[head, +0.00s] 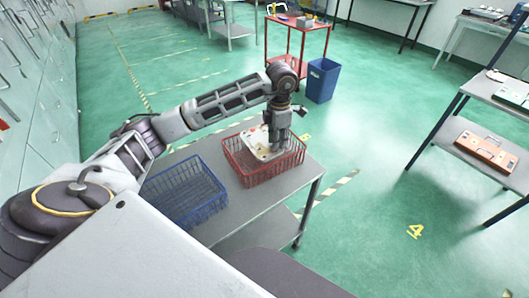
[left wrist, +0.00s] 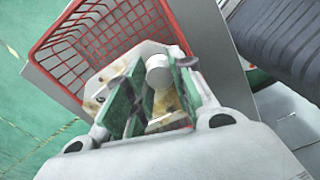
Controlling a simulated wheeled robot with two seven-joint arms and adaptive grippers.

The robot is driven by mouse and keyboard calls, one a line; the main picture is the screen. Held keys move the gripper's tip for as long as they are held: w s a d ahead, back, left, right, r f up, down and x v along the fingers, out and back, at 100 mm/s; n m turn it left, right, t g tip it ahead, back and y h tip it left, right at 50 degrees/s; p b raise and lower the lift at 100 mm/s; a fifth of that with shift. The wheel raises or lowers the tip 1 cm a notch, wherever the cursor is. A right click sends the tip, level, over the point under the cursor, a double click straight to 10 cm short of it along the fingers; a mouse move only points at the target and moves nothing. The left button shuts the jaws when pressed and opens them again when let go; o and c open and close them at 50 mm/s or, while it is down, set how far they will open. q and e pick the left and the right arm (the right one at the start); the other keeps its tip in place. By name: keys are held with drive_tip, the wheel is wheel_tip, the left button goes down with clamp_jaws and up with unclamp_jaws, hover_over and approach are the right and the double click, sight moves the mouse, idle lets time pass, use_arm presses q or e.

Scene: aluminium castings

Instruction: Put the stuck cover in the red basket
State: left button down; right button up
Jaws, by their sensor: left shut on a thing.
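The cover (head: 256,147) is a pale, stained casting plate with a round knob (left wrist: 158,70); its plate also shows in the left wrist view (left wrist: 104,80). My left gripper (head: 276,146) is shut on the cover, with the fingers (left wrist: 152,100) on either side of the knob. The cover is tilted and sits over the opening of the red basket (head: 262,181), partly within its rim; I cannot tell whether it touches the basket. The basket's mesh also shows in the left wrist view (left wrist: 62,52). My right gripper is not in view.
A blue wire basket (head: 186,208) stands to the left on the same grey table (head: 236,213). A red cart (head: 296,42) and a blue bin (head: 322,80) stand farther back. A shelf with an orange case (head: 487,151) is at the right. The green floor between is clear.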

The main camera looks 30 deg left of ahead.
use_arm(q)
drive_tip(key=shift+w+a, duration=0.3)
drive_tip(key=shift+w, duration=0.25)
drive_tip(key=shift+r, duration=0.1)
drive_tip(key=shift+s, duration=0.1)
drive_tip(key=shift+f+p, duration=0.4)
drive_tip(key=shift+f, duration=2.75)
drive_tip(key=shift+f, duration=1.85)
drive_tip(key=c, duration=1.5)
unclamp_jaws()
